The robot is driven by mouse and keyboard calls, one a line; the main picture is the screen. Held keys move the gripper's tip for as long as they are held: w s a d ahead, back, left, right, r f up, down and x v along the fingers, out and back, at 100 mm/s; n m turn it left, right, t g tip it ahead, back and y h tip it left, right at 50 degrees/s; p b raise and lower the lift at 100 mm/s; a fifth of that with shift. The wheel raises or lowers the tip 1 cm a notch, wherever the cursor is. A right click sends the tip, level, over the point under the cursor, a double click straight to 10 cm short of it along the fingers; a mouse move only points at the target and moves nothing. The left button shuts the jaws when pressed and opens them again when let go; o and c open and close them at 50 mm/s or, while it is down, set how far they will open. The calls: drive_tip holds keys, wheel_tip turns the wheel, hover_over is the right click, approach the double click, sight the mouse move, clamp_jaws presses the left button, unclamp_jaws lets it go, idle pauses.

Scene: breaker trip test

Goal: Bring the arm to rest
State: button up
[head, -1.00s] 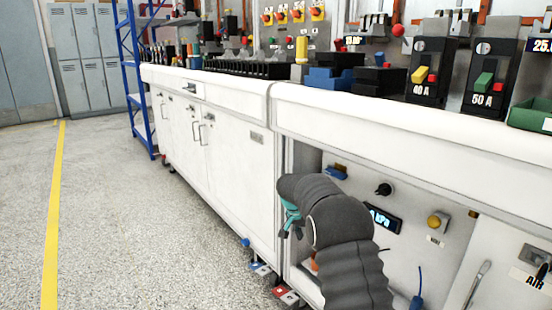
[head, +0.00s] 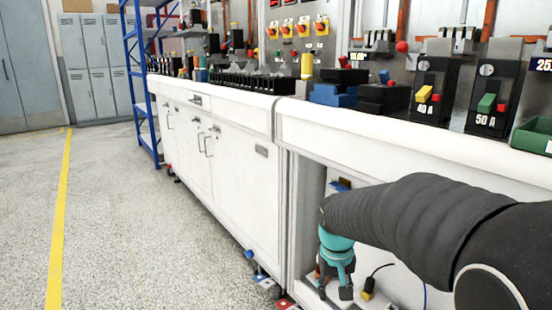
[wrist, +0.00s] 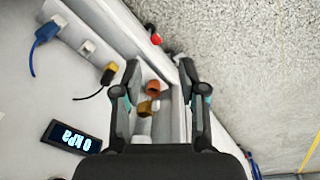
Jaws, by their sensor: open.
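My gripper (head: 334,293) is teal and black and hangs downward in the head view, in front of the open bay under the white workbench (head: 400,150). In the wrist view, my gripper (wrist: 160,70) has its two black fingers spread apart with nothing held. Orange-brown round parts (wrist: 152,88) show between and beyond the fingers; I cannot tell their exact distance. My arm (head: 420,225), in a dark ribbed sleeve, reaches in from the lower right and hides much of the bay.
Breakers (head: 490,100) stand on the bench. A blue shelf rack (head: 140,85) stands far back. Open floor (head: 120,220) lies left.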

drive_tip(key=s+d+r+t+p, duration=0.1)
drive_tip(key=s+r, duration=0.4)
drive_tip(key=s, duration=0.5)
drive_tip(key=s+d+r+t+p, duration=0.1)
drive_tip(key=s+r+t, duration=0.2)
drive_tip(key=s, duration=0.7)
drive_tip(key=shift+d+r+y+p, duration=0.2)
drive_tip(key=shift+r+y+p, duration=0.15)
drive_tip(key=shift+r, duration=0.9)
